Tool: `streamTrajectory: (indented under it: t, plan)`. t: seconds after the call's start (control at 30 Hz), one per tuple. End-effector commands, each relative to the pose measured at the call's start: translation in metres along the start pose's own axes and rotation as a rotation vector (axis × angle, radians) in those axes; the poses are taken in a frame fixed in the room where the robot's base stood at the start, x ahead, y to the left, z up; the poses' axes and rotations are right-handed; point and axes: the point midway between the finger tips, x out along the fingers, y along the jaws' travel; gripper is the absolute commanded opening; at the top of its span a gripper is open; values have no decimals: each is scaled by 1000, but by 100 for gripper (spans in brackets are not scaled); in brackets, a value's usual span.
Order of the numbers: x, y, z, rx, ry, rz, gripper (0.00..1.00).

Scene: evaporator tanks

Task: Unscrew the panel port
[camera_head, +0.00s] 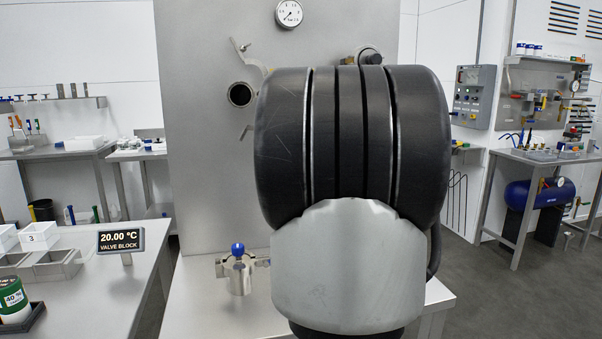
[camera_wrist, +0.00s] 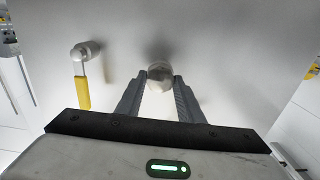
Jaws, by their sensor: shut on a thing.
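In the wrist view, a pale round fitting (camera_wrist: 160,69) stands out from a plain grey panel (camera_wrist: 225,65); I take it to be the panel port. My gripper (camera_wrist: 161,78) is shut on it, with one grey finger on each side. Its thread cannot be made out. In the head view, my own arm hides the gripper and the fitting. The grey upright panel (camera_head: 205,150) stands behind the arm. An open round port (camera_head: 240,94) with a dark bore shows left of the arm, and part of another round fitting (camera_head: 369,56) shows above it.
In the wrist view, a yellow-handled valve (camera_wrist: 82,78) sits close left of the fingers. In the head view, a gauge (camera_head: 289,13) is at the panel's top. A blue-topped metal valve (camera_head: 239,268) stands on the ledge below. A bench with a display (camera_head: 121,241) is at left.

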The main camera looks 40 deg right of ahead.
Motion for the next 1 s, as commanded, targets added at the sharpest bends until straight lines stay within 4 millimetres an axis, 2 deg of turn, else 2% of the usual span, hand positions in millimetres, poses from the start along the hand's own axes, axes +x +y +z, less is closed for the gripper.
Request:
streamTrajectory:
  t: [0.17, 0.5, 0.87, 1.0]
  plan:
    - [0, -1, 0, -8, 0, -2, 0]
    - [0, -3, 0, -417, 1, -2, 0]
    - [0, -2, 0, -468, 1, -2, 0]
    - [0, -3, 1, -649, 1, -3, 0]
